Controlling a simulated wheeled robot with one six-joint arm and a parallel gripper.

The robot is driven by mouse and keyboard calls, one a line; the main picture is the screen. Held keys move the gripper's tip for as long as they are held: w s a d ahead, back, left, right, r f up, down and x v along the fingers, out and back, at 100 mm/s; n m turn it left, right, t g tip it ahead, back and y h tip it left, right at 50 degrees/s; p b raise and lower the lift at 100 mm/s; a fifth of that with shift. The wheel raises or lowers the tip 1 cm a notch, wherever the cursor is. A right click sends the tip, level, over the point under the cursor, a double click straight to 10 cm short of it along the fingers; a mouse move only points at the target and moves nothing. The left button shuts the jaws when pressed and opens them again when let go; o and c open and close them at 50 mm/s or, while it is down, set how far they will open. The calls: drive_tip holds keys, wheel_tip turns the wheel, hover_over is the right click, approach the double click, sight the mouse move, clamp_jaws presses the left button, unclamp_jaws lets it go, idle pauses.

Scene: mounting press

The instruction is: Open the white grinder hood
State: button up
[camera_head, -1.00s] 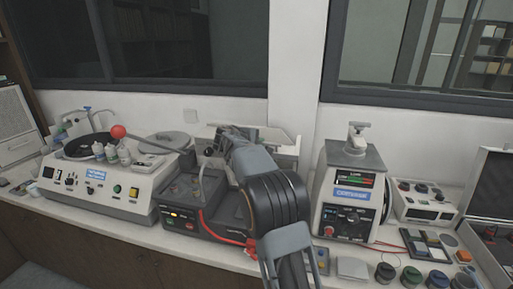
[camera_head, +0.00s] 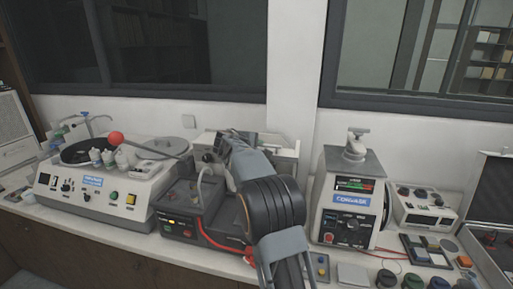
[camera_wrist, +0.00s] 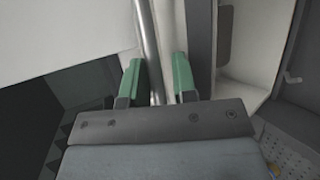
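The white grinder (camera_head: 286,150) stands at the back of the bench, against the wall, and my arm covers much of it in the head view. My gripper's end is hidden there behind my own arm links. In the wrist view, my gripper (camera_wrist: 157,80) has two green fingertips set apart. A round metal bar (camera_wrist: 148,35) runs between them, with a narrow gap showing at the right finger. Contact with the bar cannot be told. A broad white panel (camera_wrist: 65,28), which looks like part of the hood, lies to the left of the bar.
A white mounting press (camera_head: 348,200) stands close on the right. A wall rises behind.

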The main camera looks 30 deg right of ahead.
drive_tip(key=shift+s+a, duration=0.1)
drive_tip(key=b+v, duration=0.3)
drive_tip(key=v, duration=1)
drive_tip(key=shift+a+r, duration=0.2)
drive_tip(key=shift+a, duration=0.15)
